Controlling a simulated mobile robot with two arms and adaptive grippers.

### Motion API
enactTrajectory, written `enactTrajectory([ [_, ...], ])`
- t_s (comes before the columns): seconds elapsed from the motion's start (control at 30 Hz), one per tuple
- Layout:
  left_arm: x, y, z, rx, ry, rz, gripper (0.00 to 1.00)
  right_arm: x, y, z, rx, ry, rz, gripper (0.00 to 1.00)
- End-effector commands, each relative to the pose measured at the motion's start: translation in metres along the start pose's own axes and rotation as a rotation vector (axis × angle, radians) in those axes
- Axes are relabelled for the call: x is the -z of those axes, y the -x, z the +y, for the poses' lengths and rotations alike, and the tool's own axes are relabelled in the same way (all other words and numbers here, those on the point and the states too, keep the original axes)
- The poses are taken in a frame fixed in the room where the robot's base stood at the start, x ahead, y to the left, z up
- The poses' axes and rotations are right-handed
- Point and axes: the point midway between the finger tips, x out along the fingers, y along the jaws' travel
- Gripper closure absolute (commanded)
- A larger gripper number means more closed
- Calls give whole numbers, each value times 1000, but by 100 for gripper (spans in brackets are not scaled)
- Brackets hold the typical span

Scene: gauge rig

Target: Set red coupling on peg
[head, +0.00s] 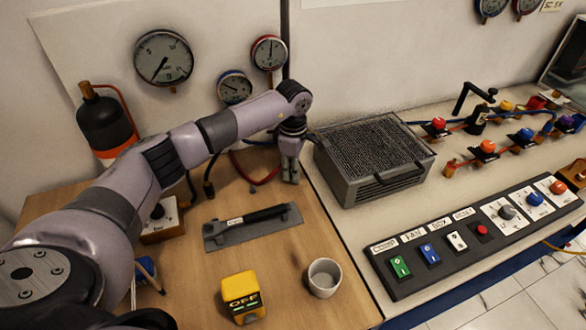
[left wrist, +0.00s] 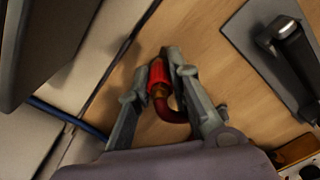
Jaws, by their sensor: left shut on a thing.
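The red coupling (left wrist: 158,76) shows in the left wrist view as a red sleeve with a darker end, and a red hose curves away from it. My left gripper (left wrist: 166,66) is shut on it, with a finger on each side. In the head view my left gripper (head: 290,178) points down low over the back of the wooden bench, left of the grey metal box. The fingers hide most of the coupling there; a red hose (head: 266,180) loops beside them. I cannot make out the peg for certain. My right gripper is not in view.
The grey box (head: 346,182) with a mesh top stands close right of the gripper. A grey plate with a black handle (head: 220,232), a yellow block (head: 241,296) and a white cup (head: 324,279) sit nearer. A switch panel (head: 405,286) lies right. Gauges hang behind.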

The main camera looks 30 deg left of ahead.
Motion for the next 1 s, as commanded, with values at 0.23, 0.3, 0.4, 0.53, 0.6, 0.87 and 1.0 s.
enactTrajectory([
  [0.23,0,0,0,-1,0,0,100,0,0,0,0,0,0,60],
  [0.3,0,-1,0,-1,0,0,100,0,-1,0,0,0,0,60],
  [0.4,0,-2,0,-1,0,0,100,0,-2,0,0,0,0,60],
  [0.53,0,-3,0,-1,0,0,100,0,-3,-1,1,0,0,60],
  [0.6,0,-2,0,-1,0,0,100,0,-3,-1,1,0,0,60],
  [0.87,0,-2,0,-1,0,0,68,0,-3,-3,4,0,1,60],
  [1.0,0,-2,0,-1,0,0,68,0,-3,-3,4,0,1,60],
])
